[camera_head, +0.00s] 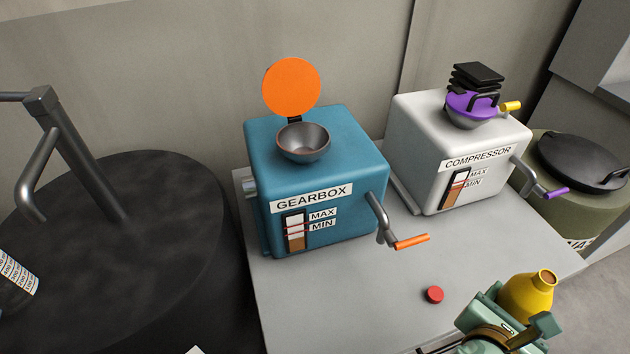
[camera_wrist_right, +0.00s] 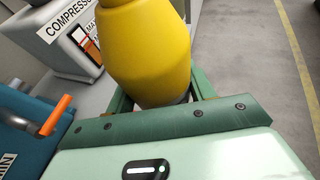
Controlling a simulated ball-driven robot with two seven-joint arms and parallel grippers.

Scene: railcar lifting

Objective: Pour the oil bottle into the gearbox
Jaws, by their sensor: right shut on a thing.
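The teal gearbox (camera_head: 350,150) stands on the grey table. Its round orange lid (camera_head: 291,87) is tipped up, and its metal filler bowl (camera_head: 303,142) is open and looks empty. The brown level in its gauge (camera_head: 296,240) sits near or below the MIN mark. My right gripper (camera_head: 518,318) is shut on the yellow oil bottle (camera_head: 527,296), at the table's right front, well right of the gearbox. The bottle is roughly upright with its mouth uncovered; it also shows in the right wrist view (camera_wrist_right: 148,50). My left gripper is out of view.
A small red cap (camera_head: 433,294) lies on the table (camera_head: 340,310). The white compressor (camera_head: 440,140), with a purple lid (camera_head: 470,103) and crank, stands right of the gearbox. The gearbox's orange-handled crank (camera_head: 410,241) sticks out towards the bottle. A dark drum (camera_head: 120,230) stands left.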

